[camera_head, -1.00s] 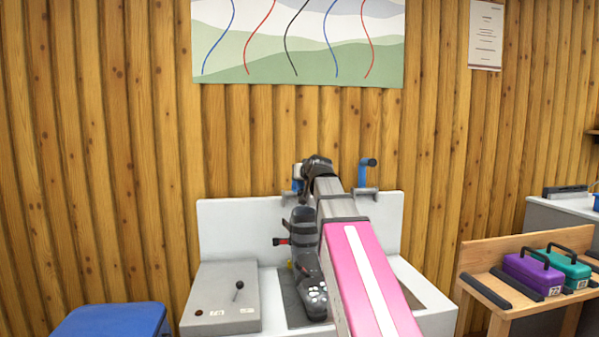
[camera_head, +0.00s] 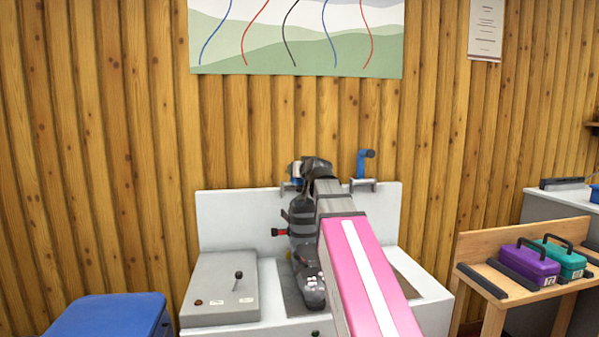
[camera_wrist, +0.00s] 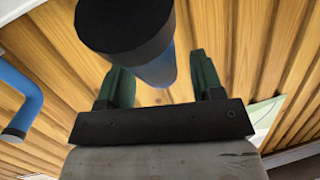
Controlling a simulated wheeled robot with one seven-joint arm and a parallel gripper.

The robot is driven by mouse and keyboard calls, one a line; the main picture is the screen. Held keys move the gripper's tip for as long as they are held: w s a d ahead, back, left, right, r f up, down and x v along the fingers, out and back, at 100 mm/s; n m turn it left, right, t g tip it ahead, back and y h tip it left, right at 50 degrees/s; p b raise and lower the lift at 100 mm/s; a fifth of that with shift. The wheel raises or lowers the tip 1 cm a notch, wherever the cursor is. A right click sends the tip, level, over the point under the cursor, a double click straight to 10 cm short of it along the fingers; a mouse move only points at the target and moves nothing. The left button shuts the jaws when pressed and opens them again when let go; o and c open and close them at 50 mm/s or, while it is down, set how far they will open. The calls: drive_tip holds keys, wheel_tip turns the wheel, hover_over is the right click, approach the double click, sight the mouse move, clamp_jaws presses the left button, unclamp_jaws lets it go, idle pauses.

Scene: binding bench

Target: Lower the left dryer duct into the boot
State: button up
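The left dryer duct is a blue tube (camera_wrist: 158,69) with a wide black end (camera_wrist: 125,25). In the wrist view it lies between the two green fingers of my gripper (camera_wrist: 163,82), with a gap showing beside the right finger. My gripper looks open around it. In the head view only a bit of this blue duct (camera_head: 296,171) shows, left of my black wrist, which hides the fingers. A grey boot (camera_head: 302,216) with dark straps and a red-tipped part stands upright on the white bench, below the duct. My arm partly covers the boot's right side.
The right blue duct (camera_head: 364,163) stands on its bracket, right of my wrist. A grey box with a lever (camera_head: 222,289) sits on the bench's left. A blue bin (camera_head: 108,315) is at the lower left; purple (camera_head: 528,266) and teal cases rest on a wooden table at right.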

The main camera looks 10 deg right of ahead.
drive_tip(key=v, duration=1.1)
drive_tip(key=shift+w, duration=0.1)
drive_tip(key=w+r+g, duration=0.1)
drive_tip(key=w, duration=0.1)
drive_tip(key=w+g, duration=0.2)
drive_tip(key=w+a+r+n+g, duration=0.1)
drive_tip(key=w+g, duration=0.1)
drive_tip(key=shift+w+r, duration=0.35)
wheel_tip(320, 180, up, 5)
drive_tip(key=g, duration=0.6)
drive_tip(key=shift+h, duration=0.4)
drive_tip(key=x, duration=1.1)
drive_tip(key=shift+w+d, duration=0.2)
drive_tip(key=shift+d, duration=0.2)
